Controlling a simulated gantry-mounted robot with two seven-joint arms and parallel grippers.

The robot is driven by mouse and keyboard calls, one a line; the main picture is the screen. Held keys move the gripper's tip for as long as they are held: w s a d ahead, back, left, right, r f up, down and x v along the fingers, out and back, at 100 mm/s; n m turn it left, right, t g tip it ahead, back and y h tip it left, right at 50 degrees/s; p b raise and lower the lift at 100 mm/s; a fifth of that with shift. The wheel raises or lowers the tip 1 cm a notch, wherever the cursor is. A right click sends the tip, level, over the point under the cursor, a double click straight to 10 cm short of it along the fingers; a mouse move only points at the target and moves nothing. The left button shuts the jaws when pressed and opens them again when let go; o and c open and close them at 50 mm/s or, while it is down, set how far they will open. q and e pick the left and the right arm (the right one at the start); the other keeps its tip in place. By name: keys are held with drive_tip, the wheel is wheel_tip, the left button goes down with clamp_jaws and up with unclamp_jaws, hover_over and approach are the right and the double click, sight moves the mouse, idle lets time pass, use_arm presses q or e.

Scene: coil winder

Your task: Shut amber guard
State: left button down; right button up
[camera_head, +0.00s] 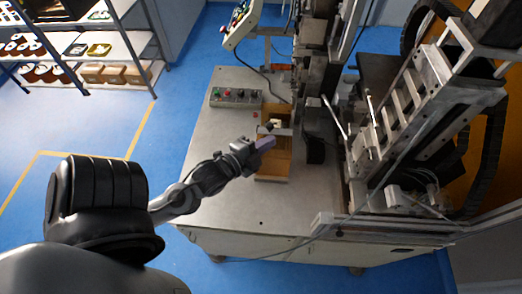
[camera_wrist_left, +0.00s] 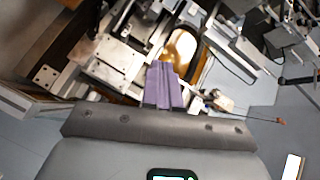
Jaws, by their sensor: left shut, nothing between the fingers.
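The amber guard (camera_head: 274,167) shows in the head view as a tan-orange panel on the bench in front of the winder. My left gripper (camera_head: 268,143) is over its far part and hides some of it. In the left wrist view an amber curved piece (camera_wrist_left: 184,46) lies just beyond the purple fingertips of my left gripper (camera_wrist_left: 165,68). The fingers are shut together with nothing between them. I cannot tell whether they touch the guard, or how far open the guard stands. My right gripper is not in view.
A button box (camera_head: 236,98) sits on the grey bench (camera_head: 215,135) behind my left arm. The winder's metal frame (camera_head: 385,140) fills the right side. A shelf (camera_head: 95,45) with parts stands at the far left. The bench's front left is clear.

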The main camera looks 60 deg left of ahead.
sight(265, 133)
use_arm(q)
drive_tip(key=s+a+f+g+y+b, duration=0.1)
drive_tip(key=s+a+f+b, duration=0.35)
drive_tip(key=f, duration=0.35)
drive_tip(key=p+x, duration=0.1)
drive_tip(key=x, duration=0.8)
drive_tip(key=shift+w+d, duration=0.1)
drive_tip(key=shift+d, duration=0.05)
drive_tip(key=shift+w+a+f, duration=0.2)
drive_tip(key=shift+a+f, duration=0.05)
drive_tip(key=shift+a, duration=0.25)
drive_tip(key=shift+w+a+f, duration=0.15)
drive_tip(key=shift+a+f, duration=0.05)
drive_tip(key=shift+a, duration=0.3)
drive_tip(key=shift+w+a+f+p, duration=0.25)
drive_tip(key=shift+a+f+p, duration=0.1)
drive_tip(key=shift+a, duration=0.4)
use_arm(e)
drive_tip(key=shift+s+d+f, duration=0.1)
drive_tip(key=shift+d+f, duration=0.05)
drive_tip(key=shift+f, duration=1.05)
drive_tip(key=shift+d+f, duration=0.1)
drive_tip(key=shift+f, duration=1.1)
